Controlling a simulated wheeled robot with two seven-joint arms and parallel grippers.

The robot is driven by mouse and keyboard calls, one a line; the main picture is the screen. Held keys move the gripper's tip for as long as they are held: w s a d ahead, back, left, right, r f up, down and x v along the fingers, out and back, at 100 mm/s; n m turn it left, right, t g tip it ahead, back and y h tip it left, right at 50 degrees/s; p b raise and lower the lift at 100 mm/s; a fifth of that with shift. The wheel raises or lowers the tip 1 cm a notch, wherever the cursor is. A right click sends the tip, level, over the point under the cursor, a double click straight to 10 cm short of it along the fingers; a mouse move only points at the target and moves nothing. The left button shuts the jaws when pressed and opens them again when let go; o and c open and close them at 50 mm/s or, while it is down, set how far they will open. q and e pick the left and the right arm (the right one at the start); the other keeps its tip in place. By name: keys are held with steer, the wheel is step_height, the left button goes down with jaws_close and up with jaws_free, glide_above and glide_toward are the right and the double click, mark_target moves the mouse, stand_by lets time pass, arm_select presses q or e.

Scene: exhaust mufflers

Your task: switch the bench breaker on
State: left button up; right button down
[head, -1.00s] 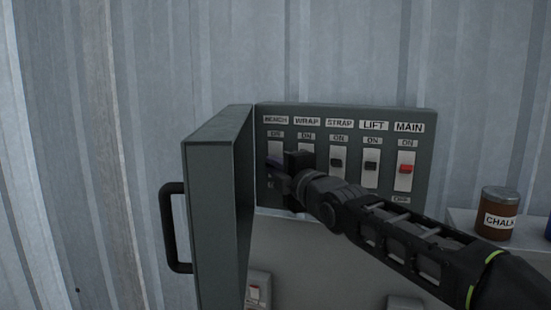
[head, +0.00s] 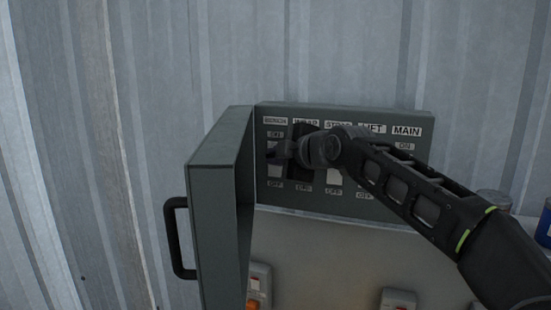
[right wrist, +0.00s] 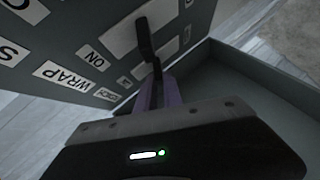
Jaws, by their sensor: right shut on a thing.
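The open grey breaker box (head: 347,109) hangs on the wall. Its labels read BENCH, WRAP, STRAP, LIFT and MAIN from left to right. The bench breaker is the leftmost; its pale plate (head: 273,170) shows between ON above and OFF below. My right gripper (head: 273,153) is at this breaker, in the upper part of its slot. In the right wrist view its purple fingers (right wrist: 158,92) are shut on the dark bench lever (right wrist: 146,40). The lever is mostly hidden in the head view, so its exact setting is unclear. My left gripper is not in view.
The box's door (head: 222,205) stands open on the left, with a black handle (head: 172,238). My right arm covers much of the other breakers. A small switch box with an orange part (head: 253,303) is below. A can (head: 493,200) and a blue object (head: 545,225) are at right.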

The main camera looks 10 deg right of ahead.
stand_by(0.3)
steer(key=c, duration=1.5)
jaws_free()
steer(key=b+v, duration=0.3)
steer(key=v, duration=0.4)
steer(key=shift+s+d+r, duration=0.15)
steer(key=shift+s, duration=0.2)
